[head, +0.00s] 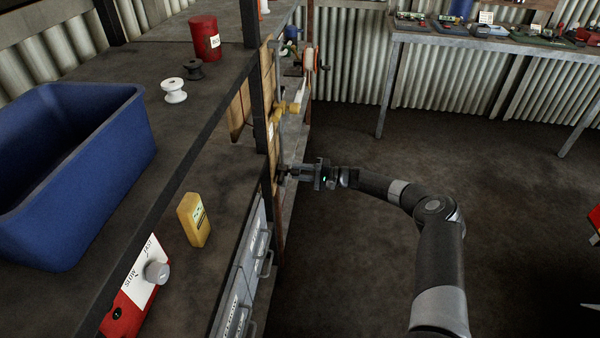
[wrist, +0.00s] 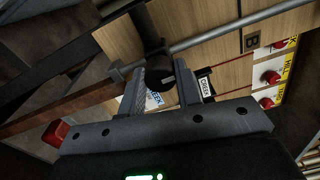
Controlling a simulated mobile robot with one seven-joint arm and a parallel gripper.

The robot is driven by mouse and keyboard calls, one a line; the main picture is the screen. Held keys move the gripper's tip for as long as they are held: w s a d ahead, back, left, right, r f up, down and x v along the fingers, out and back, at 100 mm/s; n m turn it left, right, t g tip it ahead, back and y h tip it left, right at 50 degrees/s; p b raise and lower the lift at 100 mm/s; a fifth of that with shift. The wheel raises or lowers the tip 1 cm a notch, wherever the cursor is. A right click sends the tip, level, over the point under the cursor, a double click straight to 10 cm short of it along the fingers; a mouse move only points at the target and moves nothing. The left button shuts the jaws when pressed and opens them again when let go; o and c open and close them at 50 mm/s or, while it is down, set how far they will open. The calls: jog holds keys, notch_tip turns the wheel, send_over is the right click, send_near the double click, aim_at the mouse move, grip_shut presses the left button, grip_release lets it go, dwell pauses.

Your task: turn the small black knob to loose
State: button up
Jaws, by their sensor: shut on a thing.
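My gripper (head: 287,173) is at the wooden panel beside the dark shelf post in the head view. In the wrist view my gripper (wrist: 159,75) has its two fingers on either side of a small black knob (wrist: 156,62), shut on it. The knob is dark and round, in front of the wooden board (wrist: 205,40). Its pointer and any loose marking cannot be made out. In the head view the knob is too small and dark to tell apart from the fingertips.
A grey rod (wrist: 225,32) crosses the board close to the fingers. Red knobs (wrist: 271,77) with labels sit to the right. A blue bin (head: 100,190), yellow box (head: 194,220) and red dial box (head: 125,312) stand on the left bench. Floor right of the bench is open.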

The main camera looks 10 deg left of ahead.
dwell(0.4)
jog(key=o, duration=1)
jog(key=d, duration=1)
jog(key=shift+d+f, duration=0.15)
jog(key=shift+d, duration=0.25)
